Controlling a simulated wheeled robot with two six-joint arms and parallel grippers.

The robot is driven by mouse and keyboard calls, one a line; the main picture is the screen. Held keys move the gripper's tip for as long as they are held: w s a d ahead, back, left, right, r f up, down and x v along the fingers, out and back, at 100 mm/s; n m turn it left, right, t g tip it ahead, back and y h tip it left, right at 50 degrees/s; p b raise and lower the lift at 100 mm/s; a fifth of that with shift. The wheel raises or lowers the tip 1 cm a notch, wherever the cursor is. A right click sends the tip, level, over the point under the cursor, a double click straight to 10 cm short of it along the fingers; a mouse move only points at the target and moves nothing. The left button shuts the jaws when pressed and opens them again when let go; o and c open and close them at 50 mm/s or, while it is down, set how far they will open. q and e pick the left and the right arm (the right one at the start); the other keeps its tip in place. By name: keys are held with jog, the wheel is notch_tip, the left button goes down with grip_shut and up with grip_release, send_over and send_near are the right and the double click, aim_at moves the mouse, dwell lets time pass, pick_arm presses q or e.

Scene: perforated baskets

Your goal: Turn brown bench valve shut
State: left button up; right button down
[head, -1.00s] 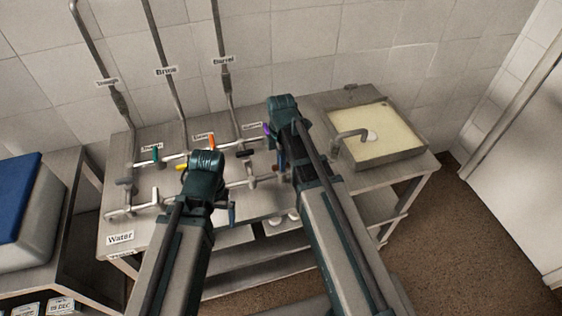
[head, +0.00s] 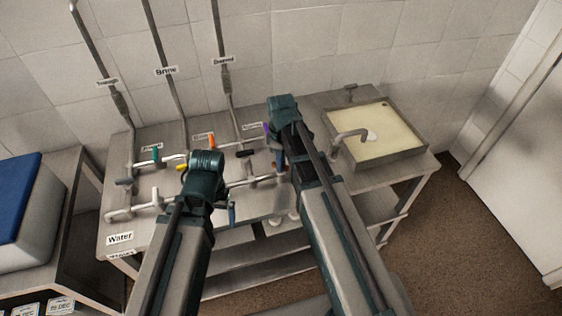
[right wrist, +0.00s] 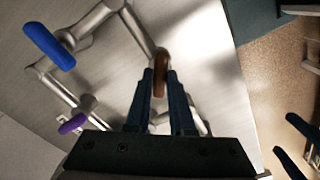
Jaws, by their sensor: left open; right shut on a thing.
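The brown valve handle (right wrist: 162,66) is in the middle of the right wrist view, upright between the two fingertips of my right gripper (right wrist: 160,76). That gripper is shut on it. In the head view my right arm covers most of this spot. My left gripper (head: 229,212) is near the bench's front edge, apart from the valves and open. Its dark blue fingers also show at the right of the right wrist view (right wrist: 297,145), over the floor. Its jaws are partly hidden by its own wrist in the head view.
The steel bench (head: 170,232) carries pipes with purple (right wrist: 72,123), blue (right wrist: 48,45), orange (head: 212,139), green (head: 155,153) and black (head: 245,153) handles. A sink (head: 385,163) with a tap is at right. A blue-lidded container (head: 20,205) stands at left.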

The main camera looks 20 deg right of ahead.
jog(key=m, duration=0.5)
jog(key=shift+m, duration=0.3)
jog(key=m, duration=0.4)
jog(key=shift+m, duration=0.6)
jog(key=c, duration=0.8)
grip_release()
notch_tip(320, 180, up, 14)
jog(key=p, duration=1.4)
